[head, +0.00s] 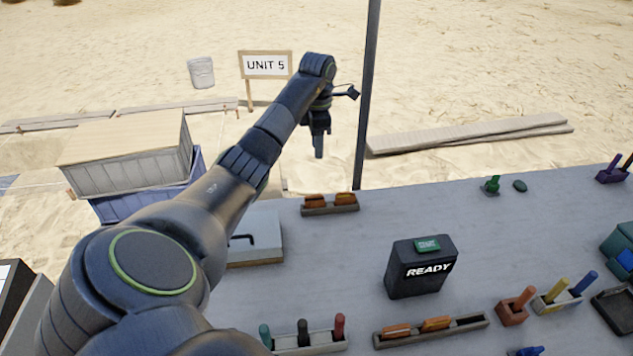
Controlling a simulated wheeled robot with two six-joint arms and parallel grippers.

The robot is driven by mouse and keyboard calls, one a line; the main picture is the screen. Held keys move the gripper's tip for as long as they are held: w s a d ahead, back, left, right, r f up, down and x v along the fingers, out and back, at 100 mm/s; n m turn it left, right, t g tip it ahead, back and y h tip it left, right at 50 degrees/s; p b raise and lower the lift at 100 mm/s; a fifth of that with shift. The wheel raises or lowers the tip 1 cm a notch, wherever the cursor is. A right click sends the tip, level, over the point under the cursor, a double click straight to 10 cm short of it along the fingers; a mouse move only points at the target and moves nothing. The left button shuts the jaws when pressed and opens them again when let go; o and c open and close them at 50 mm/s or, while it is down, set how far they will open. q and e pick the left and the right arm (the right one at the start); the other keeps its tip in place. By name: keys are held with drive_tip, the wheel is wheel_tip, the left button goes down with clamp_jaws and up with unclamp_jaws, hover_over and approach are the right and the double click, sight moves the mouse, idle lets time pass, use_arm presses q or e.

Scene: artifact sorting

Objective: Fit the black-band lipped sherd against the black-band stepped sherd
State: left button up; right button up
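Small orange-brown pieces, possibly sherds, lie in two long narrow trays. Two pieces sit in the back tray (329,210): a left one (314,200) and a right one (345,199). Two more sit in the front tray (463,328): a left one (396,331) and a right one (436,324). They are too small for me to make out black bands, lips or steps. My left gripper (319,152) points down beyond the table's back edge, above and behind the back tray. Its fingers show nearly edge-on, so its opening is unclear; nothing held is visible. My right gripper is out of view.
A black READY box (420,275) with a green top button stands mid-table. A grey case (262,245) is at left. Several coloured-handled tools stand in holders along the front and right. A dark pole (367,90) rises behind the table.

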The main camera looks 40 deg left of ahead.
use_arm(q)
drive_tip(key=b, duration=0.7)
approach(316, 195)
drive_tip(key=f, duration=0.4)
drive_tip(key=shift+w+a+f, duration=0.1)
drive_tip(key=shift+w+f, duration=0.15)
drive_tip(key=shift+w, duration=0.15)
drive_tip(key=shift+f, duration=0.35)
drive_tip(key=f, duration=0.2)
drive_tip(key=s+f+p, duration=0.1)
drive_tip(key=f, duration=0.1)
drive_tip(key=shift+f, duration=0.15)
drive_tip(key=shift+w+f, duration=0.1)
drive_tip(key=shift+f, duration=0.25)
drive_tip(key=shift+c, duration=0.3)
clamp_jaws()
